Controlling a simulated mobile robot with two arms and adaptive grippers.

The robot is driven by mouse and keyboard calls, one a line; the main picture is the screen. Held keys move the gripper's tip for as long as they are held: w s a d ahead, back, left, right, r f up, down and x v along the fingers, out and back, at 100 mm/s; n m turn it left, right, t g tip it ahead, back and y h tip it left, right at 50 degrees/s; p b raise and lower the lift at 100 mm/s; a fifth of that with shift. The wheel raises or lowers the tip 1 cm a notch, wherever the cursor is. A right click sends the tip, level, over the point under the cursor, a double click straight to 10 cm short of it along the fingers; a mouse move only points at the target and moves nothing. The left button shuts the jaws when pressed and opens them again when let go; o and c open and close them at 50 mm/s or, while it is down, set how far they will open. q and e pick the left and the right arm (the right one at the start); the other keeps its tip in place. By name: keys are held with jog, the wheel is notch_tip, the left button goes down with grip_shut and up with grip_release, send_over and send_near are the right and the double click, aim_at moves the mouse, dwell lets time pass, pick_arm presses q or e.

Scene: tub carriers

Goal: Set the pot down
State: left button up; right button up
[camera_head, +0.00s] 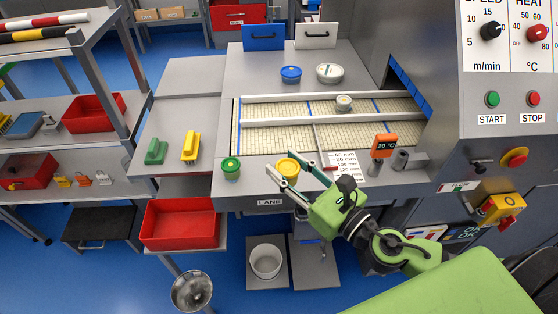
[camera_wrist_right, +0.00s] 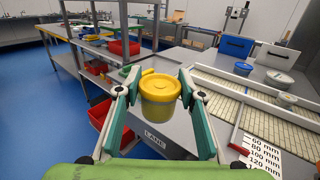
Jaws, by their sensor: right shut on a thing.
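The yellow pot (camera_head: 287,167) with its yellow lid is at the front edge of the grey machine table, above the LANE label. In the right wrist view the yellow pot (camera_wrist_right: 158,97) stands upright between my fingers. My right gripper (camera_head: 299,165) is shut on it; it also shows in the right wrist view (camera_wrist_right: 158,82). The pot's base is hidden in the head view, and I cannot tell whether it touches the table. My left gripper is not in view.
A green-lidded pot (camera_head: 231,168) stands to the left. Blue-lidded (camera_head: 291,75) and white-lidded (camera_head: 330,73) pots stand behind the lane rails (camera_head: 300,120). Another pot (camera_head: 343,103) sits on the belt. An orange 20 °C display (camera_head: 383,144) and a millimetre card (camera_head: 347,166) are to the right.

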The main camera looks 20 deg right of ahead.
jog(key=shift+s+r, duration=0.3)
jog(key=shift+s, duration=0.3)
jog(key=s+d+f+m+t+h+b, duration=0.1)
jog(key=s+f+m+h+b, duration=0.3)
jog(key=s+f+h+b, duration=0.1)
jog(key=s+f+h, duration=0.1)
jog(key=s+f, duration=0.1)
jog(key=s, duration=0.1)
